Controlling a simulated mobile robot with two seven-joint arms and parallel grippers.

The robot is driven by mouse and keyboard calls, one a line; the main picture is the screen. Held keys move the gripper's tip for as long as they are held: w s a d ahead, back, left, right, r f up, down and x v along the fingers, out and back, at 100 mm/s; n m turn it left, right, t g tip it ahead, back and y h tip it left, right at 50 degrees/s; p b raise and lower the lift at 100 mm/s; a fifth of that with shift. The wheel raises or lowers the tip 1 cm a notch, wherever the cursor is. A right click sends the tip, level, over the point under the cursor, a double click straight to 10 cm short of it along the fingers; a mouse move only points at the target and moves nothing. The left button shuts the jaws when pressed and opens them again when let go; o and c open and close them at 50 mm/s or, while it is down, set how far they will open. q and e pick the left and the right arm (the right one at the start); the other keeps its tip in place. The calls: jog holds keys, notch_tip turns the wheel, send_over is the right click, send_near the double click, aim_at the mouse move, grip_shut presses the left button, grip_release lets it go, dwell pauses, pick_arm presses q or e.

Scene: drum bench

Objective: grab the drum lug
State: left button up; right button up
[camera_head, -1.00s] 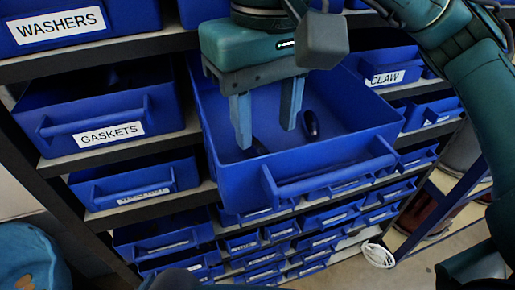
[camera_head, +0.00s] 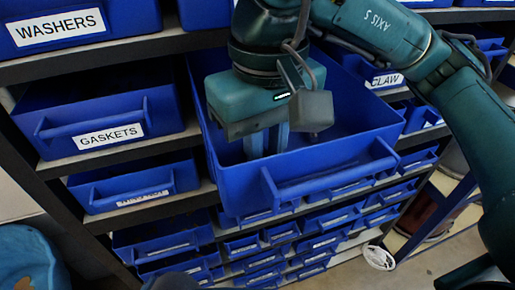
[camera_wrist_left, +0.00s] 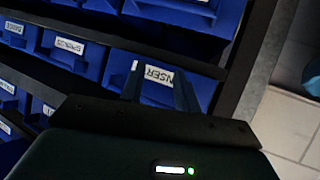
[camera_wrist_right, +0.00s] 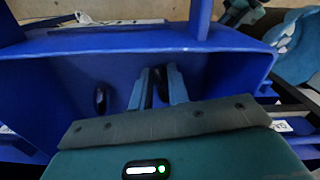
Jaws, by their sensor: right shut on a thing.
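In the right wrist view, a dark drum lug (camera_wrist_right: 154,92) is between the fingers of my right gripper (camera_wrist_right: 157,74), which is shut on it inside a large blue bin (camera_wrist_right: 222,75). A second dark lug (camera_wrist_right: 100,98) lies on the bin floor to the left, apart from the fingers. My left gripper (camera_wrist_left: 158,76) is open and empty in the left wrist view, in front of the shelf's blue bins.
The rack holds labelled blue bins, including WASHERS (camera_head: 75,25) and GASKETS (camera_head: 95,115) at left and CLAW (camera_head: 388,80) at right. Several small drawers (camera_head: 265,255) fill the rows below. The large bin's front wall and handle (camera_head: 330,175) stand before my right gripper.

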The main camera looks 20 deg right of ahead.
grip_shut()
